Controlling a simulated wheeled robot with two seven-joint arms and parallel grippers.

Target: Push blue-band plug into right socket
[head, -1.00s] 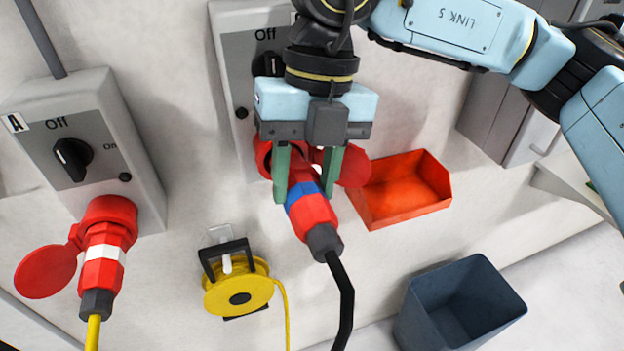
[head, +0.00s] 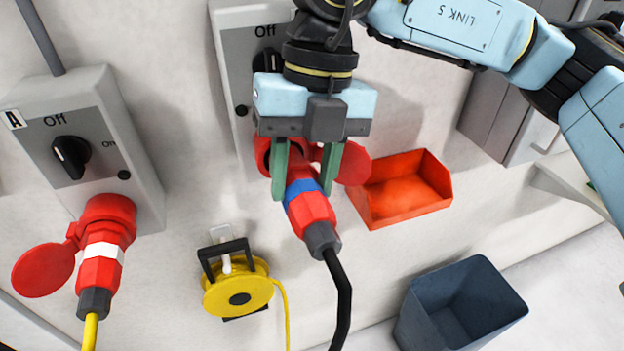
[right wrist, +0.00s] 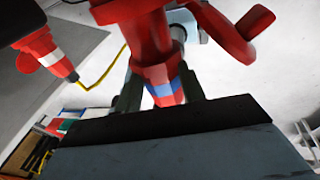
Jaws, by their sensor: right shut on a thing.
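The blue-band plug (head: 311,212) is red with a blue ring and a dark end with a black cable. My right gripper (head: 307,178) is shut on it, green fingers on both sides. It also shows in the right wrist view (right wrist: 165,88) between the fingers. The right socket (head: 263,150), red with an open round lid (head: 352,166), is on the right switch box, partly hidden behind my gripper. The plug's front end is at the socket mouth; how deep it sits is hidden. My left gripper is not in view.
A white-band plug (head: 99,266) with a yellow cable sits in the left socket (head: 106,215) under switch box A (head: 140,160). A yellow cable reel (head: 222,297) hangs on the wall. An orange bin (head: 395,210) is close right of the plug. A dark bin (head: 410,320) stands below.

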